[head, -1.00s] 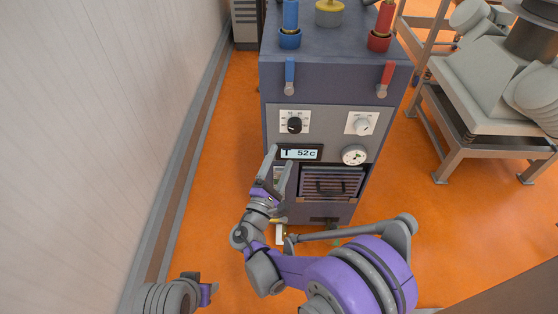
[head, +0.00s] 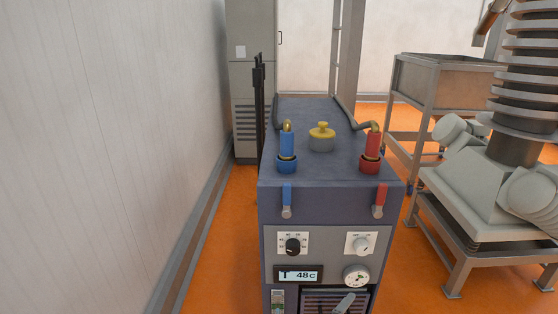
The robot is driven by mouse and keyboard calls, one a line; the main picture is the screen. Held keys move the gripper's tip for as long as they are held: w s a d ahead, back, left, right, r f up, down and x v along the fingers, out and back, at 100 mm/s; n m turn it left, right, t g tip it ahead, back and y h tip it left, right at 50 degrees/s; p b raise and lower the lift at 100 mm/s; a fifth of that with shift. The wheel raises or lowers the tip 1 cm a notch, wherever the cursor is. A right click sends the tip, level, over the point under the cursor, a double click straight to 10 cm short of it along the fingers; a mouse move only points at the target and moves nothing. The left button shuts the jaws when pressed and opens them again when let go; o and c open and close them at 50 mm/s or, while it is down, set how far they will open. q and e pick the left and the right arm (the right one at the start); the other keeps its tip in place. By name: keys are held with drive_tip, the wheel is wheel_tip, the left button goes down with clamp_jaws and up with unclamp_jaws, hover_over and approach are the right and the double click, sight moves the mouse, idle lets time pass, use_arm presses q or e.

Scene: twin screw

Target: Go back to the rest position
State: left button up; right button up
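The machine is a dark blue-grey cabinet (head: 330,215) in the middle of the head view. Its front has a display (head: 298,275) reading 48c, a black knob (head: 293,246), a white knob (head: 361,245) and a round gauge (head: 356,276). A blue lever (head: 287,197) and a red lever (head: 380,198) hang at its upper front edge. A small grey piece (head: 345,303) shows at the bottom edge before the vent. It looks like a tip of my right gripper, but its opening is hidden. My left gripper is out of view.
A blue valve (head: 287,146), a red valve (head: 372,148) and a yellow-topped cap (head: 321,136) stand on the machine. A pale wall (head: 110,150) runs along the left. A metal stand (head: 465,215) with grey equipment is at right. A strip of orange floor (head: 222,250) is clear.

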drive_tip(key=s+d+f+m+g+y, duration=0.1)
drive_tip(key=s+d+f+m+g, duration=0.15)
drive_tip(key=s, duration=0.35)
drive_tip(key=s+d+f+m+g+y, duration=0.1)
drive_tip(key=s+d+m+g+y, duration=0.15)
drive_tip(key=s, duration=0.35)
drive_tip(key=s+a+f+m+g+y, duration=0.1)
drive_tip(key=s+a+m+y, duration=0.1)
drive_tip(key=s+m, duration=0.35)
drive_tip(key=s+a+f+m+g+y, duration=0.1)
drive_tip(key=s+a+m+y, duration=0.15)
drive_tip(key=s, duration=0.55)
use_arm(q)
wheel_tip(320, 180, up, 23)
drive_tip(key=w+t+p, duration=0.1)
drive_tip(key=p, duration=1.9)
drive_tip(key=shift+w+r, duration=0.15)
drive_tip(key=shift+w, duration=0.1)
use_arm(e)
wheel_tip(320, 180, up, 23)
drive_tip(key=w+t, duration=0.1)
drive_tip(key=w, duration=0.1)
drive_tip(key=shift+w+d+n, duration=0.25)
drive_tip(key=shift+d+n, duration=0.05)
drive_tip(key=shift+n, duration=0.1)
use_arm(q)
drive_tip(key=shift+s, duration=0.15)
use_arm(e)
drive_tip(key=shift+s, duration=0.15)
